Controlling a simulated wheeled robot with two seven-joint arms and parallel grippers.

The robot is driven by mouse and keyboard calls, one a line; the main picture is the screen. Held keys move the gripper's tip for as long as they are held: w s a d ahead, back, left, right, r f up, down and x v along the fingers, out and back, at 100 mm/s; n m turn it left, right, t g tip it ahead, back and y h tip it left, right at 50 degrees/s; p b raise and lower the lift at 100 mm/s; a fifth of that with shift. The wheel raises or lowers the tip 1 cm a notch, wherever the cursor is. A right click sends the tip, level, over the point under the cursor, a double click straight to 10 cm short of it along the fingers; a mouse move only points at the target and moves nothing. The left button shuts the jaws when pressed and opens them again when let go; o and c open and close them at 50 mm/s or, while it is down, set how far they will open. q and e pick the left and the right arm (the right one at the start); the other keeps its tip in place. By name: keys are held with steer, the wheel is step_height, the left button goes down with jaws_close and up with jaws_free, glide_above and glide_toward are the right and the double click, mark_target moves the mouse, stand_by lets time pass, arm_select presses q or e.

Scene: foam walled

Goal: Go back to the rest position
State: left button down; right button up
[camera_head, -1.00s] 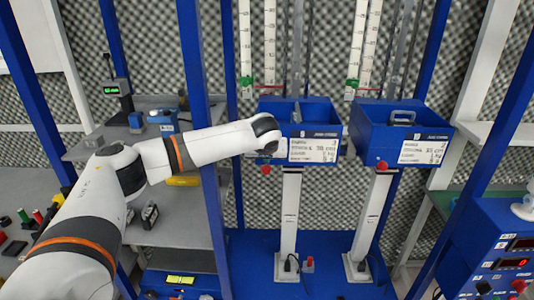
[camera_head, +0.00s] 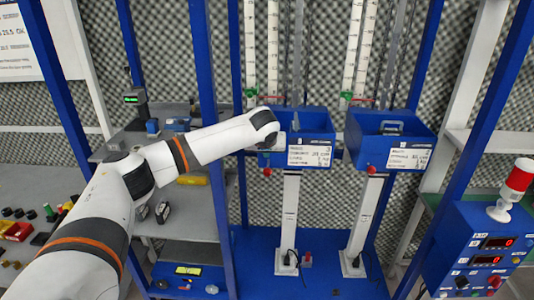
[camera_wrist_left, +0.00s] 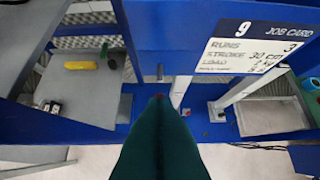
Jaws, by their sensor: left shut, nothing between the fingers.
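My left arm comes in from the left in the head view and ends in front of the left blue box (camera_head: 308,122). Its gripper (camera_head: 277,146) is small there and partly hidden by the wrist, beside the box's white job card (camera_head: 310,156). In the left wrist view the dark green fingers (camera_wrist_left: 160,98) are together and empty, below the blue panel that bears the job card (camera_wrist_left: 255,48). I cannot tell whether they touch the box. My right gripper is not in view.
A second blue box (camera_head: 390,134) stands to the right. Blue upright posts (camera_head: 203,80) rise close to my left arm. A grey shelf (camera_head: 190,226) is at the left. A control box (camera_head: 490,250) with a red lamp (camera_head: 517,180) is at the right.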

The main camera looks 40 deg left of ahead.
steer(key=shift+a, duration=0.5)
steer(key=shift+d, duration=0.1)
